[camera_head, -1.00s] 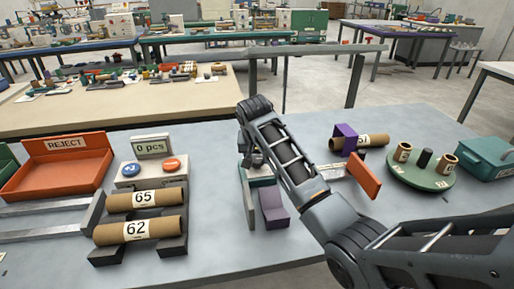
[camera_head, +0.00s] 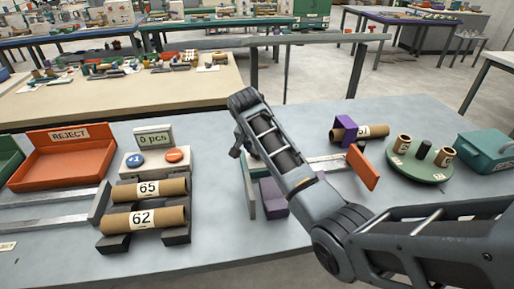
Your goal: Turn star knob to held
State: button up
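My arm reaches in from the lower right, over a small fixture with a grey-green upright plate (camera_head: 249,188) and a purple block (camera_head: 272,198). My gripper (camera_head: 236,152) shows only as a small dark part below the wrist, just above and left of the plate. Its fingers are too small and too covered to tell whether they are open or shut. I cannot make out a star knob; the arm covers part of the fixture. A metal rail (camera_head: 328,161) runs right from behind the arm to an orange plate (camera_head: 363,170).
Left are a rack with cardboard tubes 65 (camera_head: 148,189) and 62 (camera_head: 142,218), a button box (camera_head: 154,162) and an orange REJECT tray (camera_head: 70,160). Right are a purple bracket (camera_head: 345,131) by a tube, a green turntable (camera_head: 421,167) and a teal box (camera_head: 487,152).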

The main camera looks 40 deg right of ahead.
jog(key=o, duration=1.1)
jog(key=shift+c, duration=0.2)
jog(key=v, duration=0.7)
jog(key=shift+r, duration=0.35)
jog(key=shift+s+a, duration=0.1)
